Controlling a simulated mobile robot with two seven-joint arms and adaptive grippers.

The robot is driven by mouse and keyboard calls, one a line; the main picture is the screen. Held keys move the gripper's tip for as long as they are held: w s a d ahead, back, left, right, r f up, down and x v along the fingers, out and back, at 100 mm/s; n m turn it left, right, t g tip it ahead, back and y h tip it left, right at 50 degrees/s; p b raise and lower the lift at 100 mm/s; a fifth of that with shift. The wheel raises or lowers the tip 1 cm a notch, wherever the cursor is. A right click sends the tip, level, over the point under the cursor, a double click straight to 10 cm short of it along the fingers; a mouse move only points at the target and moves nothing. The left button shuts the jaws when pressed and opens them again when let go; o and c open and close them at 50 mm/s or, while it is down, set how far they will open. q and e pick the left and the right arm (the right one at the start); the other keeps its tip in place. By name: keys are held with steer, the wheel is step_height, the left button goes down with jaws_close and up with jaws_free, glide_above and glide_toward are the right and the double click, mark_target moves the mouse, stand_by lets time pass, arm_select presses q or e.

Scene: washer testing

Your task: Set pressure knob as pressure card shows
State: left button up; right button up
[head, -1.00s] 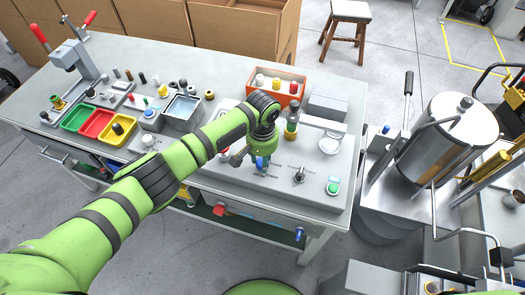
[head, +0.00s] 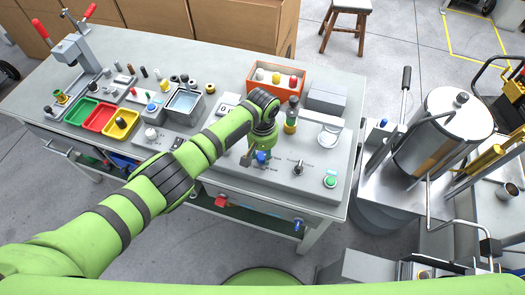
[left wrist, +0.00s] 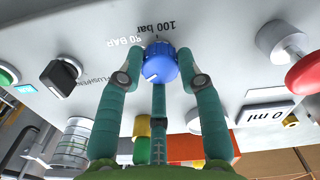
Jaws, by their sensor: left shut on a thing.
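A blue pressure knob (left wrist: 160,64) with a white pointer line sits on the grey panel in the left wrist view. Its line slants toward the lower left of that picture. Labels beside it read "100 bar" and a partly covered "BAR" figure. My left gripper (left wrist: 160,80) has its teal fingers around the knob, shut on it. In the head view the left gripper (head: 262,150) reaches down to the panel, and the blue knob (head: 262,158) shows just under it. I cannot make out a pressure card. My right gripper is not in view.
A black selector knob (head: 298,168) and a green button (head: 330,180) stand right of the gripper. An orange bin (head: 274,88) and a bottle (head: 291,115) stand behind it.

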mark_target(262, 156)
arm_select(q)
steer(key=shift+s+f, duration=0.25)
steer(key=o, duration=1.1)
steer(key=shift+o, duration=0.2)
steer(key=shift+r, duration=0.15)
steer(key=shift+w+r, duration=0.1)
steer(key=shift+w+r, duration=0.1)
steer(key=shift+r, duration=0.1)
step_height(262, 156, up, 11)
steer(key=shift+r, duration=0.2)
